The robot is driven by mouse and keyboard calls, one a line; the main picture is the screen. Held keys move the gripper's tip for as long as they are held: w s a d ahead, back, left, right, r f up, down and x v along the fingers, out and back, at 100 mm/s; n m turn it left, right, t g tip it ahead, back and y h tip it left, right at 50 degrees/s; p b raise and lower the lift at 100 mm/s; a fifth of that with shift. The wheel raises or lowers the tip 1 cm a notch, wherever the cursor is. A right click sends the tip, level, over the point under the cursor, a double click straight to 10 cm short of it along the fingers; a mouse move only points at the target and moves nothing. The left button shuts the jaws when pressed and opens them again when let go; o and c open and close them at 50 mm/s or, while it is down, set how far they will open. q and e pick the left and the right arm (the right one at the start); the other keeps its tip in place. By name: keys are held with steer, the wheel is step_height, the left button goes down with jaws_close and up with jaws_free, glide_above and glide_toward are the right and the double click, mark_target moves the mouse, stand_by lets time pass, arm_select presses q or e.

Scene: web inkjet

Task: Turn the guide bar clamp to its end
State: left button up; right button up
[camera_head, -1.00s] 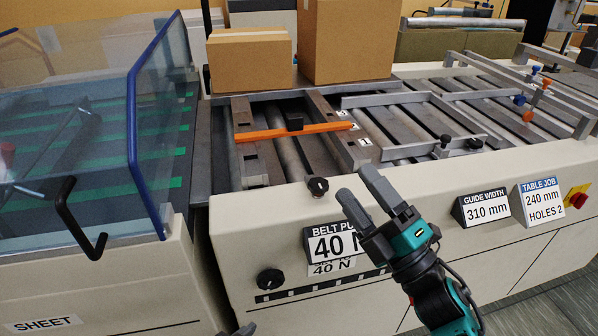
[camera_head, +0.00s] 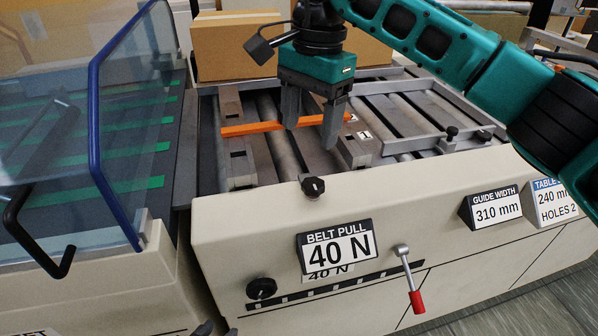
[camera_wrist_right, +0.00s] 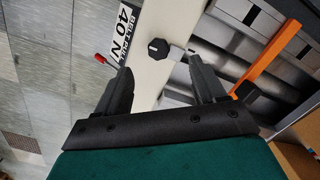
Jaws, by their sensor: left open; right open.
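An orange bar (camera_head: 255,128) lies across the roller bed, partly hidden behind my right gripper. A black knob (camera_head: 313,186) with a white mark sits at the machine's front top edge; the right wrist view shows it too (camera_wrist_right: 158,48). A lever with a red grip (camera_head: 416,300) hangs on the front panel. I cannot tell for sure which of these is the guide bar clamp. My right gripper (camera_head: 309,136) is open and empty, fingers pointing down above the bed, by the orange bar and behind the knob. Only a dark tip of my left gripper (camera_head: 204,328) shows at the bottom edge.
Cardboard boxes (camera_head: 236,45) stand behind the bed. Signs read belt pull 40 N (camera_head: 338,247) and guide width 310 mm (camera_head: 495,208). A metal guide frame (camera_head: 420,92) lies at right.

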mark_target(314, 184)
steer(key=shift+h, duration=0.3)
steer(key=f, duration=0.8)
steer(key=d+f, duration=0.1)
steer(key=f, duration=0.2)
steer(key=shift+w+f, duration=0.35)
steer(key=shift+f, duration=0.05)
steer(key=shift+c, duration=0.5)
steer(key=c, duration=1)
steer(key=shift+o, duration=0.2)
